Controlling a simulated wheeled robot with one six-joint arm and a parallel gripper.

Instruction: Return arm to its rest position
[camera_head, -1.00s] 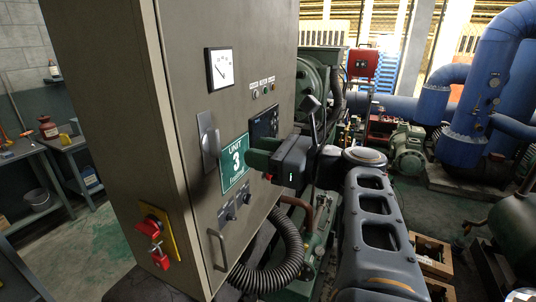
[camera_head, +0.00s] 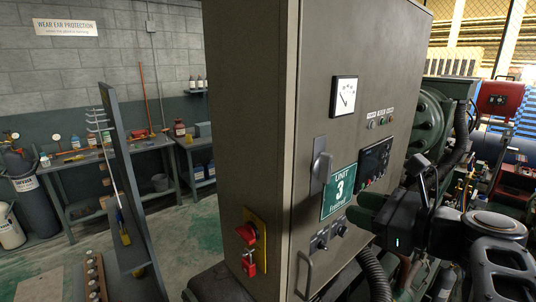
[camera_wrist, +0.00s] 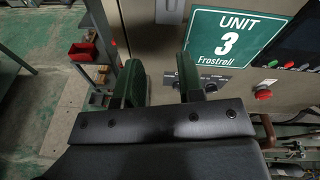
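My gripper (camera_head: 362,210) is in front of the grey control cabinet (camera_head: 250,130), at the lower right of the green "UNIT 3" sign (camera_head: 339,192). In the wrist view my gripper (camera_wrist: 160,75) has its two green fingers apart with nothing between them. The cabinet front and the sign (camera_wrist: 235,38) lie beyond the fingertips. I cannot tell whether a finger touches the cabinet. My arm (camera_head: 495,250) reaches in from the right.
The cabinet carries a dial (camera_head: 344,96), a black handle (camera_head: 320,165) and a red padlocked switch (camera_head: 249,248). A ribbed hose (camera_head: 376,275) hangs below my gripper. A workbench (camera_head: 145,146) and a tall panel (camera_head: 128,180) stand left. Green floor (camera_head: 200,235) between them looks clear.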

